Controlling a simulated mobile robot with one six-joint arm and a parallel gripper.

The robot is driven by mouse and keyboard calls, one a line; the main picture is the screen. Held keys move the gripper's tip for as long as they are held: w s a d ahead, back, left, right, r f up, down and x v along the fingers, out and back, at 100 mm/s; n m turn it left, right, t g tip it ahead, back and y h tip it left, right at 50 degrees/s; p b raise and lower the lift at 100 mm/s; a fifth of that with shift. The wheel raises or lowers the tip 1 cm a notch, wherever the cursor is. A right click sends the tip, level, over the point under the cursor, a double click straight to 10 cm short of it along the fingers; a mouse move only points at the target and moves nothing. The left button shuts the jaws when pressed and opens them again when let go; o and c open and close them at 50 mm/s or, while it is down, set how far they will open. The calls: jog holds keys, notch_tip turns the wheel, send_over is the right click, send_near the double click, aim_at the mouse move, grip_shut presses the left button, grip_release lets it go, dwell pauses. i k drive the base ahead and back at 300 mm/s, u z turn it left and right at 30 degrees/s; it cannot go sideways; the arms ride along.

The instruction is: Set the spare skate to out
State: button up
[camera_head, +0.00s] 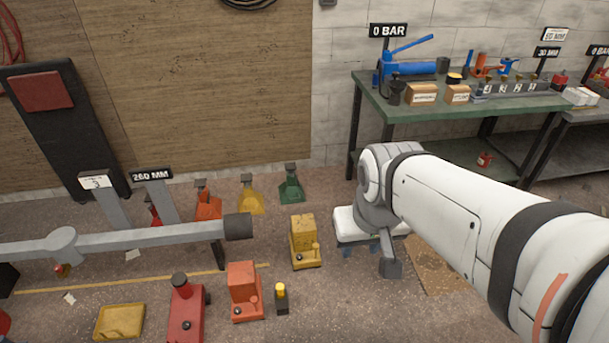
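No label marks a spare skate, and I cannot tell which unit it is. A yellow block-shaped unit (303,243) with a small lever and knob stands on the floor, left of my gripper. A similar orange-red unit (243,291) stands nearer and further left. A red unit (186,312) with a dark round cap is beside it, cut by the bottom edge. My gripper (371,256) points down above the floor, right of the yellow unit and apart from it. Its fingers are partly hidden, so its opening is unclear.
A small dark post with a yellow cap (281,299) and a yellow tray (120,321) are on the floor. A grey beam (140,238) crosses the left. Yellow (250,201) and green (291,189) stands are behind. A green workbench (450,113) with tools is at the back right.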

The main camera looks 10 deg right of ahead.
aim_at(302, 238)
jog(key=z, duration=0.35)
jog(key=i, duration=1.3)
jog(key=u, duration=0.4)
